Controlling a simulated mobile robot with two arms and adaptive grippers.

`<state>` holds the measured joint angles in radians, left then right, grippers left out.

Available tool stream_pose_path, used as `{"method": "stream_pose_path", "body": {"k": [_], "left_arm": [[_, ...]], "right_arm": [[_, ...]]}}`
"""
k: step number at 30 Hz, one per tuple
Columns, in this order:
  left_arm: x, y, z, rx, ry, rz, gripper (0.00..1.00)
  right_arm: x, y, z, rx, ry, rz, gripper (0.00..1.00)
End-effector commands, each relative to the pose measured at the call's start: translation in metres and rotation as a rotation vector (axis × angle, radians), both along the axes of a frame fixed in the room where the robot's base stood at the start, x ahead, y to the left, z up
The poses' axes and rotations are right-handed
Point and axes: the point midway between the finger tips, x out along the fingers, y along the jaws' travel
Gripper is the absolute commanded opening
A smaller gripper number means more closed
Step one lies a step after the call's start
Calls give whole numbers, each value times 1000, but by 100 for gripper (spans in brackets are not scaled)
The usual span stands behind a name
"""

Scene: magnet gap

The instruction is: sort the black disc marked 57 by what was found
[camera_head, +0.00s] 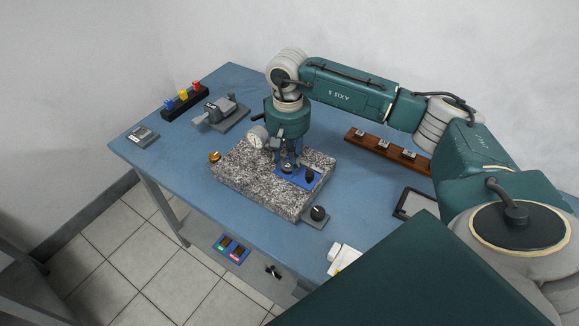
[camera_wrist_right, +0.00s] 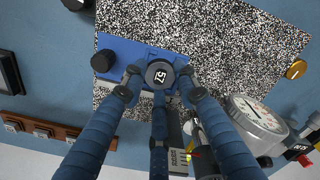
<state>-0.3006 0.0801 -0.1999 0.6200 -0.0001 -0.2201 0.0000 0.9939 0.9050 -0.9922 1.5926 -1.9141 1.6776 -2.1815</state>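The black disc (camera_wrist_right: 159,73) marked 57 lies face up at the blue fixture (camera_wrist_right: 120,47) in the right wrist view. In the head view the blue fixture (camera_head: 283,175) sits on the speckled granite block (camera_head: 240,174). My right gripper (camera_wrist_right: 159,78) points down with its three fingers around the disc. The fingertips are very close to its rim; whether they touch is unclear. In the head view my right gripper (camera_head: 289,163) hides most of the disc. A dial gauge (camera_head: 258,136) stands beside it, and its face also shows in the wrist view (camera_wrist_right: 257,115). My left gripper is not visible.
A brown rack (camera_head: 385,147) with small blocks stands behind right. A dark frame (camera_head: 414,204) and a white-yellow item (camera_head: 343,258) lie right. A grey device (camera_head: 220,113) and a black holder with coloured knobs (camera_head: 184,103) stand left. Blue table (camera_head: 160,148) is bare between them.

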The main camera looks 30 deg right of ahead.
Motion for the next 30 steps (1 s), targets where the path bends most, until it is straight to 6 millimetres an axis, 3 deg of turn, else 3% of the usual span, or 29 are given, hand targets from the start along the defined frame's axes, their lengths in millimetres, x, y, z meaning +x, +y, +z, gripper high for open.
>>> {"method": "stream_pose_path", "body": {"k": [5,21,30], "left_arm": [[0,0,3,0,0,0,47],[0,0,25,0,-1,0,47],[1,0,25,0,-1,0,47]], "right_arm": [[0,0,5,1,-1,0,3],[1,0,48,-1,-2,-1,3],[0,0,50,0,0,0,3]]}}
